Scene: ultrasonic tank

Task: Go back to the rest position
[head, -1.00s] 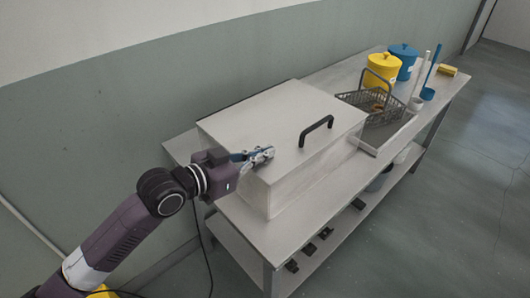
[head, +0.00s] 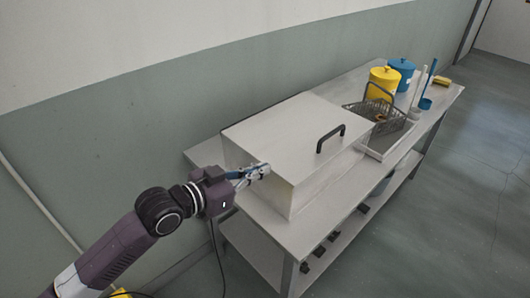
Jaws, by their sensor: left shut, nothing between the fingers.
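My left gripper (head: 258,171) comes in from the left and is shut with nothing held. Its fingertips appear in front of the near left side of the ultrasonic tank (head: 300,203), just below the lid edge; I cannot tell whether they touch. The tank is a large pale metal box. Its lid (head: 283,132) is down, with a black handle (head: 330,138) on top near the right edge. My right gripper is not in view.
The tank stands on a long metal table (head: 340,203) with a lower shelf. Open floor (head: 450,215) lies right.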

